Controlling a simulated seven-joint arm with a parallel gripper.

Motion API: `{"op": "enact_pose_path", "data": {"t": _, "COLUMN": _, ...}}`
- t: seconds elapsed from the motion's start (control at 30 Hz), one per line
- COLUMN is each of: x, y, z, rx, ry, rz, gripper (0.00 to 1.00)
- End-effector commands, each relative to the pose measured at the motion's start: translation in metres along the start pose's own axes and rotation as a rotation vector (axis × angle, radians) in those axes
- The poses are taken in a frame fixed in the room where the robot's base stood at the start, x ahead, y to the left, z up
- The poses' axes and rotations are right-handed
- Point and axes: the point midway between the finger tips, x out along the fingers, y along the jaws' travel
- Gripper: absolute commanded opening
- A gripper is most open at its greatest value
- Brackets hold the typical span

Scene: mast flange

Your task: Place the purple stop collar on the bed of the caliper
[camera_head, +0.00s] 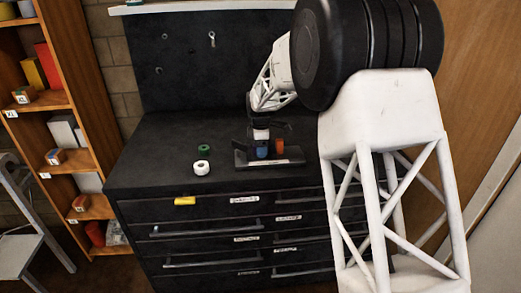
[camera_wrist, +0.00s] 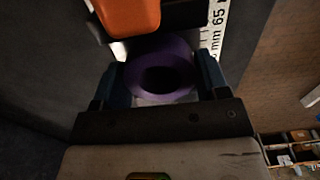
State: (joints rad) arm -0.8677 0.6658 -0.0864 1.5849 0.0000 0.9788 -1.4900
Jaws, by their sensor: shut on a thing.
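The purple stop collar (camera_wrist: 161,70) is a ring seen from above in the wrist view, with a dark hole. My gripper (camera_wrist: 160,62) is shut on it, one dark blue finger on each side. In the head view my gripper (camera_head: 262,148) is low over the caliper (camera_head: 244,163), a dark stand on the bench. The purple collar cannot be made out there. The caliper's white millimetre scale (camera_wrist: 217,32) runs at upper right in the wrist view. Whether the collar touches the bed cannot be told.
An orange piece (camera_head: 279,146) stands at the caliper, to the right of my gripper; it also shows just beyond the collar in the wrist view (camera_wrist: 130,14). A white ring (camera_head: 201,167) and a green ring (camera_head: 205,149) lie left on the bench.

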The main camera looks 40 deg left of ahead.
Motion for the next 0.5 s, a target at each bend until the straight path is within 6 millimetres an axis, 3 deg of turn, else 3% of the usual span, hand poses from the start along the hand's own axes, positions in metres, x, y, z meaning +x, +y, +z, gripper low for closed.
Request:
{"op": "enact_pose_path", "data": {"t": 0.13, "x": 0.0092, "y": -0.0001, "z": 0.0, "rx": 0.0, "ry": 0.0, "rz": 0.001, "gripper": 0.39}}
{"op": "enact_pose_path", "data": {"t": 0.5, "x": 0.0111, "y": -0.0001, "z": 0.0, "rx": 0.0, "ry": 0.0, "rz": 0.001, "gripper": 0.39}}
